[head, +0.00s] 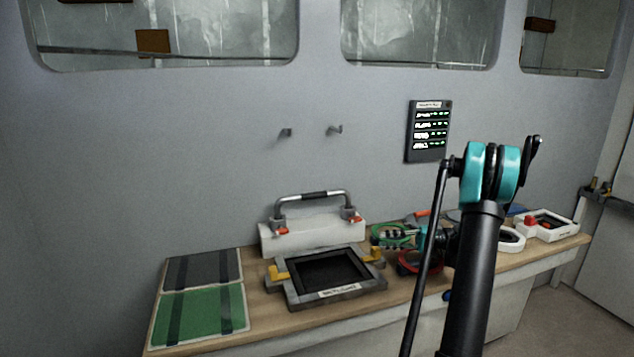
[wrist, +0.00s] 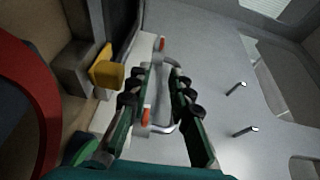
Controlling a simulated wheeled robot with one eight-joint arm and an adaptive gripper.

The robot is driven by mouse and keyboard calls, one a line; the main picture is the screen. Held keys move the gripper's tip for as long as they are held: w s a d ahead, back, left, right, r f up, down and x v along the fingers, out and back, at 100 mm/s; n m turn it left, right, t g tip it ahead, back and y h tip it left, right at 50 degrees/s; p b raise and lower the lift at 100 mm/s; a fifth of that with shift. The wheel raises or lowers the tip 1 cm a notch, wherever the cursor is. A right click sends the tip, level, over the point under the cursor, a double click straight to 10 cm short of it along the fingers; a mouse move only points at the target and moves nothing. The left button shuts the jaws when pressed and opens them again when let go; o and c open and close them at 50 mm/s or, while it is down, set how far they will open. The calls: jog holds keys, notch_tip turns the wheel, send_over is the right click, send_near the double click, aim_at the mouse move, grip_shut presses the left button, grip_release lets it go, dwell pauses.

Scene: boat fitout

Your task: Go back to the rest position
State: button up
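My gripper (head: 389,237) is above the bench, right of the black-framed dock, with its fingers pointing left. In the wrist view my gripper (wrist: 163,88) has its two fingers apart, with nothing held between them. Beyond the fingers is the white box (head: 312,238) with a grey carry handle (head: 312,197) and orange latches; the handle (wrist: 160,128) also shows between and past the fingers in the wrist view. My arm hides part of the bench's right half in the head view.
The dock (head: 325,294) with yellow clamps stands at the bench front. A green mat (head: 200,316) and a dark mat (head: 203,269) lie left. A green coil (head: 383,231) and red coil (head: 407,263) are close to my gripper. Wall hooks (head: 334,129) stick out above.

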jog(key=s+a+h, duration=0.1)
jog(key=s+a, duration=0.1)
jog(key=a, duration=0.1)
jog(key=s+a+m+h, duration=0.1)
jog(key=s+a+h, duration=0.3)
jog(key=a, duration=0.1)
jog(key=shift+s+a+f+m, duration=0.15)
jog(key=shift+s+a+m, duration=0.15)
jog(key=shift+a, duration=0.05)
jog(key=s+h, duration=0.1)
jog(key=s, duration=0.1)
jog(key=s+a+f+h, duration=0.1)
jog(key=s, duration=0.1)
jog(key=s+a+f+h, duration=0.1)
jog(key=s, duration=0.1)
jog(key=shift+s+a, duration=0.1)
jog(key=shift+s, duration=0.15)
jog(key=s+d+f+t+h, duration=0.1)
jog(key=s+d+f+h, duration=0.1)
jog(key=s, duration=0.4)
jog(key=s+d+f+n+h, duration=0.1)
jog(key=s+d+f+h, duration=0.1)
jog(key=s+h, duration=0.2)
jog(key=s+d+f+n+t+h, duration=0.1)
jog(key=s+d+f+h, duration=0.1)
jog(key=s, duration=0.6)
jog(key=shift+d+f+t+h, duration=0.25)
jog(key=shift+d+t+h, duration=0.05)
jog(key=shift+h, duration=0.4)
